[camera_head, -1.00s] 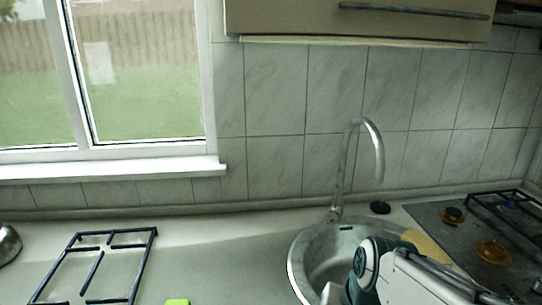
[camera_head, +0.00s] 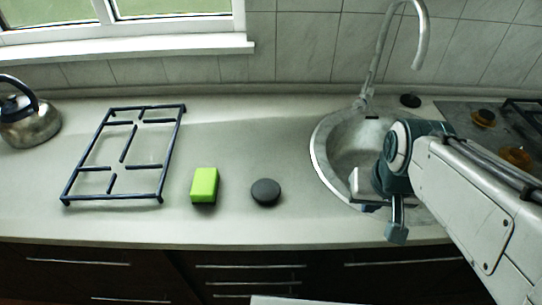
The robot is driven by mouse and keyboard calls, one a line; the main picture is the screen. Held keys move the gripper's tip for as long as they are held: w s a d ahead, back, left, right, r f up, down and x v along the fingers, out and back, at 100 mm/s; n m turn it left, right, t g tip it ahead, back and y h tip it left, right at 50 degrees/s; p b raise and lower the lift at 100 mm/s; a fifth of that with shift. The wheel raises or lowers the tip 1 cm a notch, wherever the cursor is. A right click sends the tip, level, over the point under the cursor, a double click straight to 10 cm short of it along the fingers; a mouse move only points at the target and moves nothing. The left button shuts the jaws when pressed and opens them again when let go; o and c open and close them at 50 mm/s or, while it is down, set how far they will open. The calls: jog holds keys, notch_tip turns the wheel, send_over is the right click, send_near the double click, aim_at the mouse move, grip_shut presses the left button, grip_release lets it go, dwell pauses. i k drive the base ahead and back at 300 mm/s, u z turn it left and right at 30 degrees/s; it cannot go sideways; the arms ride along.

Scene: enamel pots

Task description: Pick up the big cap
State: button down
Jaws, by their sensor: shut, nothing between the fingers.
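A round dark grey cap (camera_head: 265,192) lies flat on the counter (camera_head: 232,235) near its front edge, left of the sink. A smaller-looking black round cap (camera_head: 410,100) lies at the back, right of the tap. The front one looks the bigger, though it is also nearer. My gripper (camera_head: 397,234) is at the end of the folded arm, over the front right rim of the sink. It is well to the right of the front cap, apart from it, shut and empty. My arm partly hides its jaws.
A green sponge (camera_head: 204,185) lies just left of the front cap. A dark stove grate (camera_head: 124,152) and a metal kettle (camera_head: 30,122) are farther left. The sink (camera_head: 330,150) and tall tap (camera_head: 378,60) stand right. The counter between the front cap and sink is clear.

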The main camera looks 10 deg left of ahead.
aim_at(265, 191)
jog(key=k, duration=1)
jog(key=u, duration=1.85)
jog(key=i, duration=1.25)
jog(key=z, duration=1.7)
